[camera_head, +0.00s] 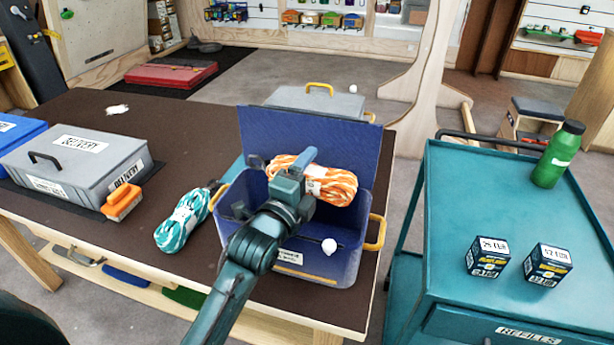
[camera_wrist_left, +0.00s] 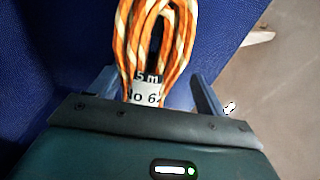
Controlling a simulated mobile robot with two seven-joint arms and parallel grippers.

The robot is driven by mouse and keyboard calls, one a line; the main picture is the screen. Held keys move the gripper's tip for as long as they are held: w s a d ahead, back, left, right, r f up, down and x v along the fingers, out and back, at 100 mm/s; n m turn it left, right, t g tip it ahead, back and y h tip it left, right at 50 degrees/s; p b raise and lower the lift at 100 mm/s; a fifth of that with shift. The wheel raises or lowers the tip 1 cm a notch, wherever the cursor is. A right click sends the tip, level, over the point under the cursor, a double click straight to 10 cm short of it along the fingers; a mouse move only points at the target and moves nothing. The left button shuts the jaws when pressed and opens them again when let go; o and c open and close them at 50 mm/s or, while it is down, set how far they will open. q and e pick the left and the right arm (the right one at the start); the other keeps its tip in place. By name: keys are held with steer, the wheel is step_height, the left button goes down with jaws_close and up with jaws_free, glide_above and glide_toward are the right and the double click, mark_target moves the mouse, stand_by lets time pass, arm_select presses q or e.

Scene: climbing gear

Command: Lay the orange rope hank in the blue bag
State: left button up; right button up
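The orange-and-white rope hank (camera_head: 335,187) shows at the far side of the blue bag (camera_head: 232,195), in front of its raised lid. I cannot tell whether it rests on anything. My left gripper (camera_head: 281,161) is over the bag, its fingers spread wide. In the left wrist view the hank (camera_wrist_left: 155,45), with its label, lies between the fingers (camera_wrist_left: 156,90), with gaps seen on both sides. My left arm hides part of the bag's inside. My right gripper is not in view.
A teal rope hank (camera_head: 183,220) lies left of the bag on the dark table (camera_head: 150,210). A grey delivery case (camera_head: 75,165) and an orange block (camera_head: 121,201) are farther left. A teal cart (camera_head: 500,215) with two small boxes and a green bottle (camera_head: 558,155) stands right.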

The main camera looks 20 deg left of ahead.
arm_select(q)
steer(key=shift+s, duration=0.1)
steer(key=s+a+b, duration=0.1)
steer(key=s+a, duration=0.1)
steer(key=s, duration=1)
steer(key=shift+s+a, duration=0.15)
steer(key=shift+s, duration=0.25)
